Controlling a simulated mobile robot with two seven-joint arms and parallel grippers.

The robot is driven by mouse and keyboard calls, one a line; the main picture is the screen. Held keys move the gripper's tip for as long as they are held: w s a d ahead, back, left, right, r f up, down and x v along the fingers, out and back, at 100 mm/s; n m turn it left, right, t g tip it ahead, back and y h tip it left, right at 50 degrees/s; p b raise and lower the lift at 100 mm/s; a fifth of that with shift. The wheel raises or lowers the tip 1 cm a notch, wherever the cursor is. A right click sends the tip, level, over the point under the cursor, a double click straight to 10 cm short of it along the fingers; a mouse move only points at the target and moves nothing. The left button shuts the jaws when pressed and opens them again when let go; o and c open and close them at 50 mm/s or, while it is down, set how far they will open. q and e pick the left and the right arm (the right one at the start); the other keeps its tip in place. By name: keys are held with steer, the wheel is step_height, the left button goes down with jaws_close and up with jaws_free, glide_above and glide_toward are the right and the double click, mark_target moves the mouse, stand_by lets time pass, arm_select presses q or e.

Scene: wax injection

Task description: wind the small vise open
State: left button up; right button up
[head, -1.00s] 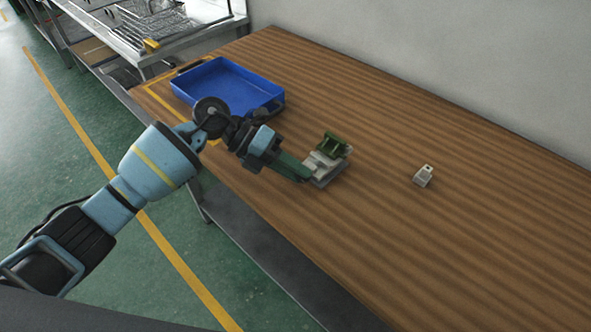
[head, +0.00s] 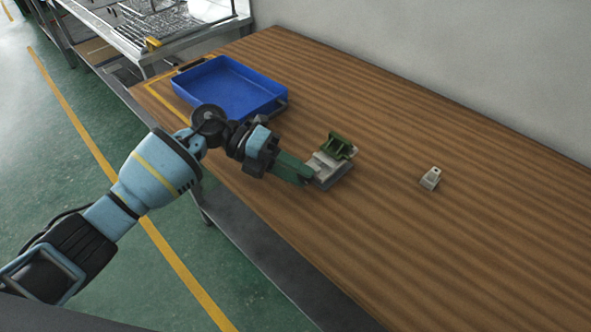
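The small vise (head: 331,165) stands on the wooden bench, with a grey base and a green part on top. My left gripper (head: 296,170) comes in from the left and its green fingers reach to the vise's near left side. The fingertips meet the vise there, and I cannot make out its handle or whether the fingers are closed on it. My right gripper is not in view.
A blue tray (head: 228,88) sits at the back left of the wooden bench (head: 430,250). A small light-grey block with a hole (head: 430,178) stands to the right of the vise. A metal rack (head: 165,25) is beyond the bench's far left end.

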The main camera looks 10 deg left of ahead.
arm_select(q)
steer(key=o, duration=0.3)
steer(key=b+v, duration=0.1)
steer(key=v, duration=0.5)
steer(key=shift+a, duration=0.35)
steer(key=shift+w+a+r, duration=0.2)
steer(key=shift+a+r, duration=0.1)
steer(key=shift+a, duration=0.2)
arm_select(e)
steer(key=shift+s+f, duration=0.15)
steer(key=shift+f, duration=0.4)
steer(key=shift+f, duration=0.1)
